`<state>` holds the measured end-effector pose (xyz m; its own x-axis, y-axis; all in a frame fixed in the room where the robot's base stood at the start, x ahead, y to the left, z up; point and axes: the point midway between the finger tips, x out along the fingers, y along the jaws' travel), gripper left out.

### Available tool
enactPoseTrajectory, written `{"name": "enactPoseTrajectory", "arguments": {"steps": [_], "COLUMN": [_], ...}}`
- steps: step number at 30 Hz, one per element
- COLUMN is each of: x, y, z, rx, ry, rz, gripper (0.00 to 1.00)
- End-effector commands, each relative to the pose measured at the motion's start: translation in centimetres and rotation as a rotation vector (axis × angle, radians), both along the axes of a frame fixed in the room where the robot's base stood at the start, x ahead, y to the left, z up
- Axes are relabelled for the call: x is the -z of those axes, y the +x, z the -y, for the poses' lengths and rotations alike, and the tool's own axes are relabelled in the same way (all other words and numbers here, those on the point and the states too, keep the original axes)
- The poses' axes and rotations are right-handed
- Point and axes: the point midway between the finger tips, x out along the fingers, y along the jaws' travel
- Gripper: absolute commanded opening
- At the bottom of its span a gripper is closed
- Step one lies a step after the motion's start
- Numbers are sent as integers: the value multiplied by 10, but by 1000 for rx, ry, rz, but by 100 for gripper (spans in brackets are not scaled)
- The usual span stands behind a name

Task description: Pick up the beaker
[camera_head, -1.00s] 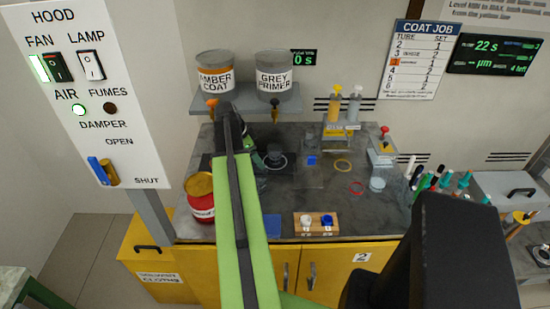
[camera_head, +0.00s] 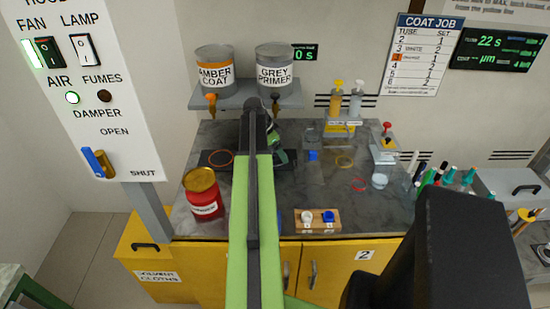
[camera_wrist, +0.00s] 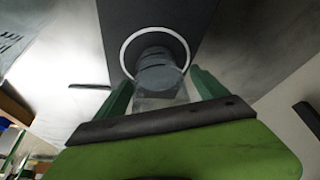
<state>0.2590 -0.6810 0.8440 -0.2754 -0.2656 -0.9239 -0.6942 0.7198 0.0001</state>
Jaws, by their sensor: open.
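In the wrist view, a clear beaker (camera_wrist: 158,75) with grey contents or markings stands in front of a white ring (camera_wrist: 124,52) on a dark mat. My gripper (camera_wrist: 163,88) is open, with one green finger on each side of the beaker's near part. I cannot tell whether either finger touches it. In the head view, my gripper (camera_head: 275,145) is below the grey primer can (camera_head: 275,74), and my arm and gripper hide the beaker there.
A red can (camera_head: 204,206) stands left of my arm. A clear vessel (camera_head: 312,140) and a small rack (camera_head: 318,226) stand to the right. Some bare bench (camera_head: 290,190) lies between.

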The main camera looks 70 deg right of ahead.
Motion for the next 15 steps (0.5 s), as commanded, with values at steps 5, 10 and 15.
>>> {"name": "enactPoseTrajectory", "arguments": {"steps": [5, 10, 15], "x": [-2, -2, -2], "y": [0, 0, -1], "z": [0, 0, 0], "rx": [1, 1, 2], "ry": [0, 0, 0], "rz": [0, 0, 0], "gripper": [75, 52, 30]}}
